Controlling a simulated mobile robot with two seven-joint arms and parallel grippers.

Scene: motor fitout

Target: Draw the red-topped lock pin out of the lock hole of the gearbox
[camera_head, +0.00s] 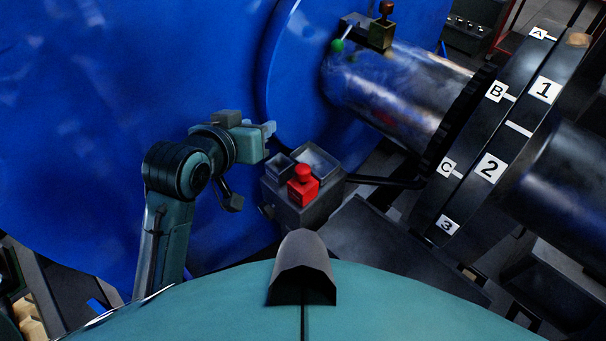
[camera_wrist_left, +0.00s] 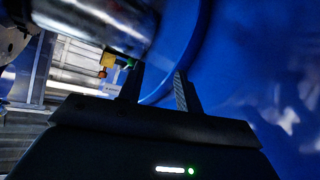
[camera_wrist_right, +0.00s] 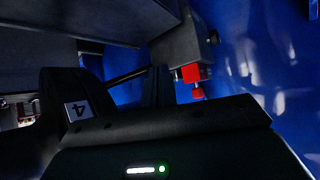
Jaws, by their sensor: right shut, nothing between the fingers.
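A dark-red knob (camera_head: 386,8) stands on a brass block on top of the shiny cylinder. A red piece with a round red top (camera_head: 303,180) stands in a grey divided holder; it also shows in the right wrist view (camera_wrist_right: 191,74). I cannot tell for sure which is the lock pin; no hole shows. My left gripper (camera_head: 268,130) is open and empty in front of the blue housing, above and left of the holder. Its two fingers stand apart in the left wrist view (camera_wrist_left: 159,74). My right gripper (camera_wrist_right: 158,72) is shut and empty, outside the head view.
The brass block (camera_head: 380,34) has a green-tipped lever (camera_head: 338,45) beside it. The shiny cylinder (camera_head: 400,85) runs to a dark coupling with letter and number labels (camera_head: 490,167). The large blue housing (camera_head: 90,120) fills the left. The grey holder (camera_head: 330,188) has an empty compartment.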

